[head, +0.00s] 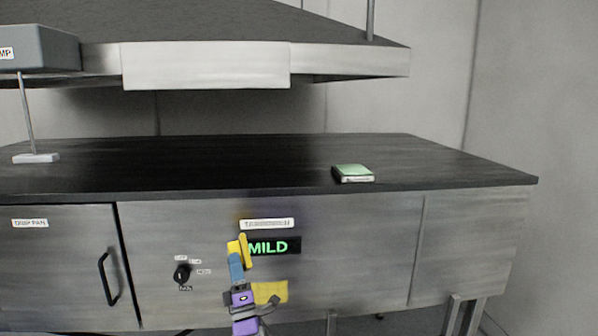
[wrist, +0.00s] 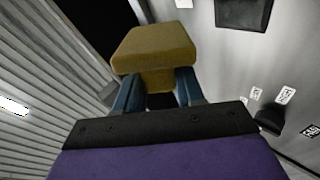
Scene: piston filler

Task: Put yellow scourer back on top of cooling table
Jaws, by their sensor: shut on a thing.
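The yellow scourer (head: 240,251) is in my gripper (head: 237,264), in front of the steel cabinet front and below the table's top edge in the head view. In the wrist view the scourer (wrist: 153,46) is a thick yellow block gripped between the two blue fingers of my gripper (wrist: 156,86). It sticks out past the fingertips. The cooling table (head: 230,165) has a wide dark top and a steel front with a lit green MILD display (head: 273,247). A green-topped pad (head: 353,173) lies near the top's front edge, right of centre.
A low steel hood (head: 205,65) hangs over the table top. A grey box on a thin post (head: 27,115) stands at the left end. A black knob (head: 182,273) and a door handle (head: 107,279) stick out of the front. Most of the top is bare.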

